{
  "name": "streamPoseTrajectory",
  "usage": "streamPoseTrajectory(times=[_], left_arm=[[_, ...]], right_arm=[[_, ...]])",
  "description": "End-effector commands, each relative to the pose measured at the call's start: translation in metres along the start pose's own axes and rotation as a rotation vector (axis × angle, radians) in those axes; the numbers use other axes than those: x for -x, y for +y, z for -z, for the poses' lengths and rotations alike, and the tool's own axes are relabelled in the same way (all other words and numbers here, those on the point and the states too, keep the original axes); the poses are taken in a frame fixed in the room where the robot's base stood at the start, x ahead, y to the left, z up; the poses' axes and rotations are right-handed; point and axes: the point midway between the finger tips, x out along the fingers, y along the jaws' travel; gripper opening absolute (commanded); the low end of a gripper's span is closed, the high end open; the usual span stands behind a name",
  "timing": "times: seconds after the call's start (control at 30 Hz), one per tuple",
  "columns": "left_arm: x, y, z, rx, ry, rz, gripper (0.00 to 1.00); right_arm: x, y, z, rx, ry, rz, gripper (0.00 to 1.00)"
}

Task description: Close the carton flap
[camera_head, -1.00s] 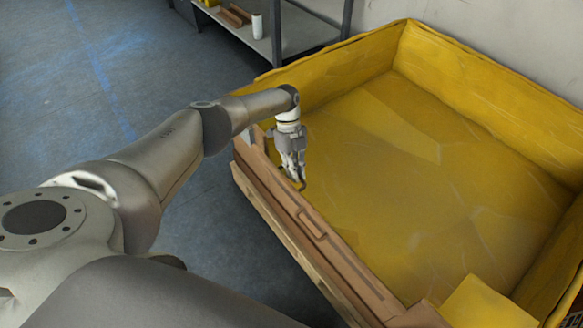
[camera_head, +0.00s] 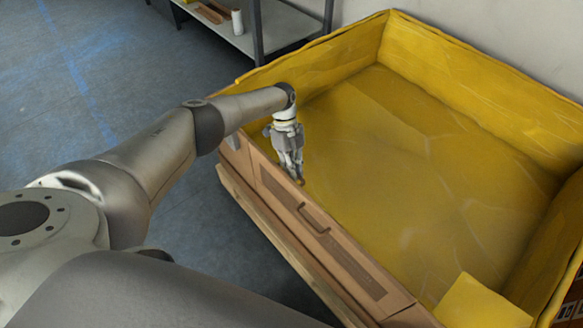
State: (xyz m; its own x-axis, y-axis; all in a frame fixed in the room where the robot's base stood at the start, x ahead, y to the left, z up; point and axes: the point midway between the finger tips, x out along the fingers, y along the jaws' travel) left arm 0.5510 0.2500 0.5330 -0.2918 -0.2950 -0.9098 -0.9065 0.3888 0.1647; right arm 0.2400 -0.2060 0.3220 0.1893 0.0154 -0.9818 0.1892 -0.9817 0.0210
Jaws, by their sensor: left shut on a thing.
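The large carton has a yellow lining (camera_head: 400,140) and a brown front side. The brown flap (camera_head: 345,262) with a handle slot runs along that front side. It stands close to upright, in line with the side, and its outer face shows. My left gripper (camera_head: 298,177) is shut on the flap's top edge towards the far left end, with its fingers pointing down. The fingertips are partly hidden behind the edge. My right gripper is not in view.
The carton rests on a wooden pallet (camera_head: 262,232). A small yellow piece (camera_head: 480,302) stands at the near right corner. A grey shelf (camera_head: 285,28) with small items stands behind the carton. The floor (camera_head: 60,95) on the left is clear.

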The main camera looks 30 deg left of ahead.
Motion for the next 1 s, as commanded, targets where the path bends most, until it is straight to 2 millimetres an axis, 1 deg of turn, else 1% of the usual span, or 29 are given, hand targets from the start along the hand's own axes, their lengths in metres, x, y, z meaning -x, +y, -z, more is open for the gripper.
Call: streamPoseTrajectory(times=[0.03,0.1,0.13,0.2,0.67,0.77,0.87,1.0], left_arm=[[0.003,-0.010,0.003,-0.004,-0.002,0.032,0.00],[0.004,-0.011,0.004,-0.005,-0.002,0.033,0.00],[0.004,-0.011,0.004,-0.005,-0.002,0.033,0.12],[0.004,-0.011,0.004,-0.006,-0.001,0.033,0.19],[0.002,-0.010,0.004,-0.006,0.001,0.030,0.19],[0.005,-0.010,0.004,-0.006,0.000,0.030,0.19],[0.016,-0.010,0.004,-0.007,0.000,0.033,0.19],[0.046,-0.010,0.003,-0.007,-0.002,0.038,0.19]], right_arm=[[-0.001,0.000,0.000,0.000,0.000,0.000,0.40],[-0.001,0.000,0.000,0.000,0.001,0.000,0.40],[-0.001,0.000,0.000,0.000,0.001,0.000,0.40],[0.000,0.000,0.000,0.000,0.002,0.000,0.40],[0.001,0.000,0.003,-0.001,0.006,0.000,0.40],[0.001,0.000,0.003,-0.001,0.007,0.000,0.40],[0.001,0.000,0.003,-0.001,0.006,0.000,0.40],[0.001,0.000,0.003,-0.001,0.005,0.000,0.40]])
